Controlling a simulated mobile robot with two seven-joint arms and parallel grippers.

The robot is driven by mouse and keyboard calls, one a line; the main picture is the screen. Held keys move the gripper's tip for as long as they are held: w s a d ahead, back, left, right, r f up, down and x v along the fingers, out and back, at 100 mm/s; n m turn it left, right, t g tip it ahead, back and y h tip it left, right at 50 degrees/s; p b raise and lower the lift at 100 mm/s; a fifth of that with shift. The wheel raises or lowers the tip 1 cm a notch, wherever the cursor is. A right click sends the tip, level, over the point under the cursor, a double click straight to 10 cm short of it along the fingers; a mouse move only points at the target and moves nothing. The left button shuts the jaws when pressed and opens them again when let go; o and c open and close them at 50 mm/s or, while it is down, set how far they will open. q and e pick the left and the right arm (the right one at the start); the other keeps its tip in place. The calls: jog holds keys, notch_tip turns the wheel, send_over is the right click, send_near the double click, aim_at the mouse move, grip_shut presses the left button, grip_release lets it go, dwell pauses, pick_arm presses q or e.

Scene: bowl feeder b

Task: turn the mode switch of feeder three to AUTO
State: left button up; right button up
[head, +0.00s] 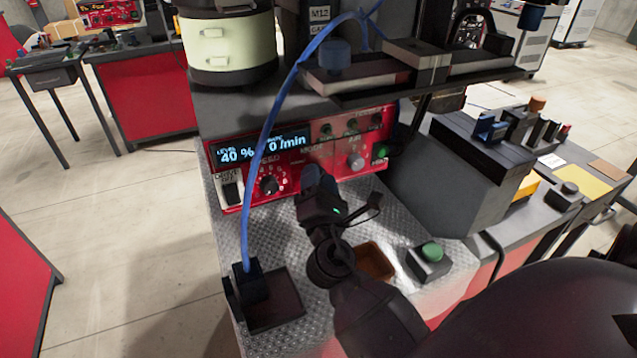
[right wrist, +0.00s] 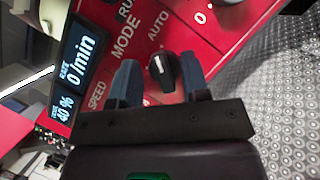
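The feeder's red control panel (head: 330,152) has a lit display (head: 262,147) reading 40 % and 0 /min. The mode switch is a black knob (right wrist: 161,72), near the printed words MODE and AUTO in the right wrist view. A pale mark shows on it, but I cannot tell which position it points at. My right gripper (right wrist: 158,82) is open, with one blue-grey finger on each side of the knob and visible gaps. In the head view my right gripper (head: 318,182) is in front of the panel and hides the switch. My left gripper is not in view.
A black speed knob (head: 269,185), a rocker switch (head: 231,191) and a green button (head: 380,151) are on the panel. A blue cable (head: 262,140) hangs in front of it. A green push-button box (head: 431,254) and a brown tray (head: 375,262) are on the metal top.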

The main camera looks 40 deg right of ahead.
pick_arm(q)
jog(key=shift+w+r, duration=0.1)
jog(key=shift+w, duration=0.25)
pick_arm(e)
jog(key=shift+f, duration=0.15)
jog(key=b+v, duration=0.2)
jog(key=v, duration=0.8)
jog(key=shift+s+a+b, duration=0.25)
jog(key=shift+s+b, duration=0.05)
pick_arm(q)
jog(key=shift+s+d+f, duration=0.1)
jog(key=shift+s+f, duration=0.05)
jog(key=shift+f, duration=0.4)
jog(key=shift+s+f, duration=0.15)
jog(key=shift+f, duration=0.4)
